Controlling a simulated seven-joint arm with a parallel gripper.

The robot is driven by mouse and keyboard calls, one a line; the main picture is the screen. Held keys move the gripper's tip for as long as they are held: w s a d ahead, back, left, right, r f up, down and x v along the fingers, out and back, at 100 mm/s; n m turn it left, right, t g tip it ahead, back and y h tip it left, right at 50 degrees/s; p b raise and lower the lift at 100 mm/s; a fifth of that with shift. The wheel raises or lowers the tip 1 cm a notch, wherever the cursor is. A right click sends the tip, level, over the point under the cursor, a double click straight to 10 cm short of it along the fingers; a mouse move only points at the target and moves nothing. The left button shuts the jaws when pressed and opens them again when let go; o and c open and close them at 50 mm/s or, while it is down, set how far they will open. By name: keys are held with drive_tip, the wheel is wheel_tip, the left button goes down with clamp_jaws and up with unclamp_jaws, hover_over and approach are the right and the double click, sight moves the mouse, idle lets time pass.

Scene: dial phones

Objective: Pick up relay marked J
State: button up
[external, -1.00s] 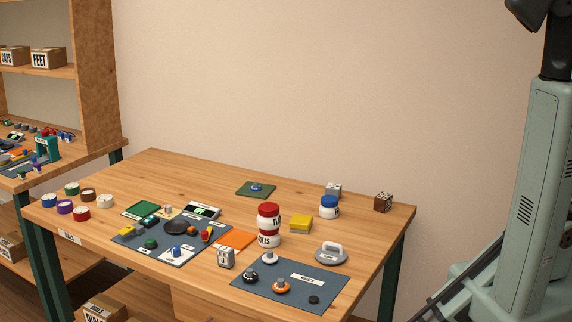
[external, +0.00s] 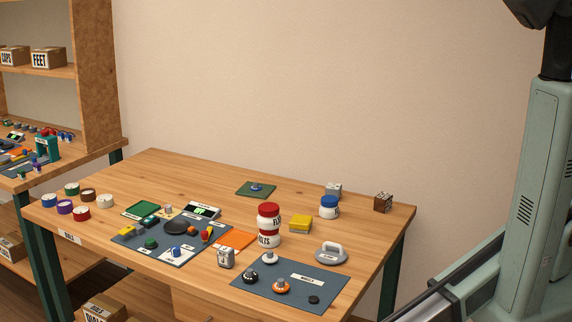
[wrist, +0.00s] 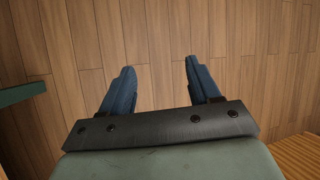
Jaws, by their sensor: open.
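Three small block-like parts on the workbench (external: 140,180) could be relays, but no J is legible. A silver-grey block (external: 226,258) with a dark mark stands near the front edge, left of the blue-grey mat (external: 312,277). A grey block (external: 333,189) stands at the back behind a blue-lidded jar (external: 330,208). A brown block (external: 382,202) with a pale patch on top stands near the right back corner. My gripper (wrist: 159,66) shows only in the wrist view, with its two blue fingers apart and empty, over wooden floor. It is outside the external view.
A dark mat (external: 130,240) with several small parts lies left. Tape rolls (external: 105,201) stand at the left end. The back left is bare.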

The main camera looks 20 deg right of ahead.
drive_tip(key=s+a+r+m+t+y, duration=0.1)
drive_tip(key=s+a+r+t+y, duration=0.15)
drive_tip(key=a+r, duration=0.8)
drive_tip(key=s+a+r+m+t+y, duration=0.1)
drive_tip(key=s+a+r+m+y, duration=0.15)
drive_tip(key=a+r, duration=0.85)
drive_tip(key=w+r+n+t, duration=0.1)
drive_tip(key=w+r, duration=0.2)
drive_tip(key=w, duration=0.8)
drive_tip(key=w+r, duration=0.2)
drive_tip(key=w, duration=0.8)
wheel_tip(320, 180, up, 18)
drive_tip(key=r+n+t+h, duration=0.1)
drive_tip(key=n+t+h, duration=0.1)
drive_tip(key=h, duration=0.1)
hover_over(227, 249)
drive_tip(key=shift+m+g, duration=0.25)
wheel_tip(227, 249, down, 13)
drive_tip(key=shift+f, duration=0.2)
